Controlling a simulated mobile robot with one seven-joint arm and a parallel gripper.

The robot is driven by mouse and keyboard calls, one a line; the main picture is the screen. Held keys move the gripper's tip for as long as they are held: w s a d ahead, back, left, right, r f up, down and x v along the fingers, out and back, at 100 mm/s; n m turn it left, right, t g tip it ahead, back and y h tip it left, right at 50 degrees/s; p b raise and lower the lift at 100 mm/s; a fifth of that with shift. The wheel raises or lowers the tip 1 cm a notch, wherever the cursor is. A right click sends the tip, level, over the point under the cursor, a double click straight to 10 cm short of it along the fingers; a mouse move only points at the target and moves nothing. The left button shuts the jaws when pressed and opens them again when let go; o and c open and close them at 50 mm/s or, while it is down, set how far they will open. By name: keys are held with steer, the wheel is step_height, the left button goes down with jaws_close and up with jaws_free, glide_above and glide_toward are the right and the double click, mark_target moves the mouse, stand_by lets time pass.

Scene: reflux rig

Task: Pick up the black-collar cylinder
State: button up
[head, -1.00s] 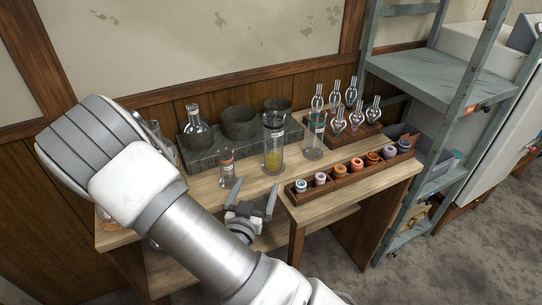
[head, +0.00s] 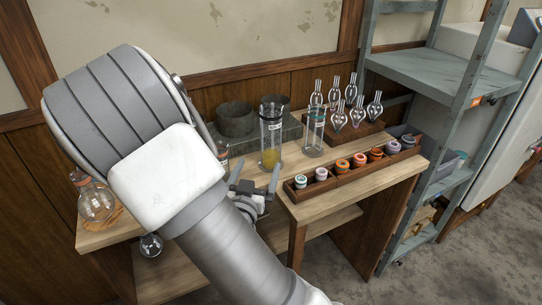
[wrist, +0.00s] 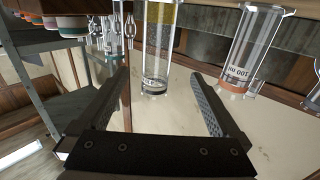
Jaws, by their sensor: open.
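The black-collar cylinder (head: 270,146) is a clear, upright glass cylinder with yellow contents, standing near the middle of the wooden bench. In the wrist view, which looks upside down, the same cylinder (wrist: 158,45) shows its dark collar at the lower end of the picture. My gripper (head: 256,178) is open and empty, just in front of the cylinder. In the wrist view the fingertips (wrist: 160,76) lie either side of the cylinder's line, with the cylinder seemingly just beyond them. No contact is visible.
A teal-collar cylinder (head: 314,130) stands close on the right. An orange-collar cylinder (wrist: 237,86) stands on the other side, partly hidden by my arm in the head view. A rack of coloured caps (head: 328,183) lines the front right. Glass bulbs (head: 357,114) stand behind.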

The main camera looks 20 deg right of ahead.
mark_target(269, 145)
steer(key=shift+d+f+b, duration=0.15)
steer(key=shift+f+b, duration=0.1)
steer(key=shift+b, duration=0.2)
steer(key=b+x, duration=0.1)
steer(key=x, duration=0.6)
steer(key=shift+w+d+r, duration=0.1)
steer(key=shift+w+r, duration=0.05)
steer(key=shift+r, duration=0.05)
steer(key=shift+b+x, duration=0.75)
steer(key=shift+x, duration=1.9)
steer(key=shift+d, duration=0.1)
steer(key=c, duration=1.6)
steer(key=shift+r, duration=0.2)
